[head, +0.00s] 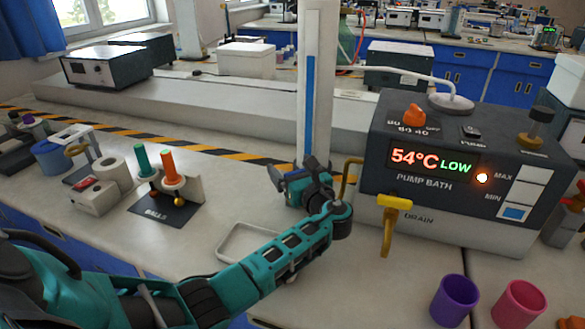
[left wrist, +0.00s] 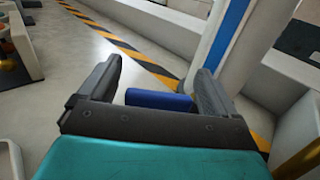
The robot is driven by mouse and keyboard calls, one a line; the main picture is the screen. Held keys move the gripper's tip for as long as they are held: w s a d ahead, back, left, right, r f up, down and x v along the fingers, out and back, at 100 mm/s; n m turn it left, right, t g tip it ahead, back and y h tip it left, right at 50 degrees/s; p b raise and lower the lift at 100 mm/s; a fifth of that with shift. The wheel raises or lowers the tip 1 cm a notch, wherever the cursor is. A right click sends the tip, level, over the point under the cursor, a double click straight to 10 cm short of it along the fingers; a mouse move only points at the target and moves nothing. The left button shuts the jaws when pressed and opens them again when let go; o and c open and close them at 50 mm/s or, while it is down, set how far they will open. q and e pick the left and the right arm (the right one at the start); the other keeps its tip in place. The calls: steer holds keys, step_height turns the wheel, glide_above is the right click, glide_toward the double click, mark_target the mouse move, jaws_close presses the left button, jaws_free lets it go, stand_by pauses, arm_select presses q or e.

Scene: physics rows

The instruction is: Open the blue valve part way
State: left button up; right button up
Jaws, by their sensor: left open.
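The blue valve handle (left wrist: 160,100) shows in the left wrist view as a short blue bar between my left gripper's fingers. It lies nearer the right finger, with a gap to the left finger; I cannot tell whether it touches. In the head view my left gripper (head: 300,174) is at the foot of a pale column with a blue stripe (head: 310,95), and largely hides the valve there. My left gripper (left wrist: 155,90) is open around the handle. My right gripper is not in view.
The pump bath (head: 435,165) stands right of my gripper, with a yellow drain tap (head: 395,203) at its front. A shallow white tray (head: 250,243) lies near my forearm. Purple (head: 455,299) and pink (head: 519,304) cups stand front right. A small rack with green and orange handles (head: 170,170) is left.

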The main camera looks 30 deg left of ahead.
arm_select(q)
steer(key=v, duration=0.7)
steer(key=shift+s+d+p, duration=0.15)
steer(key=shift+p, duration=0.25)
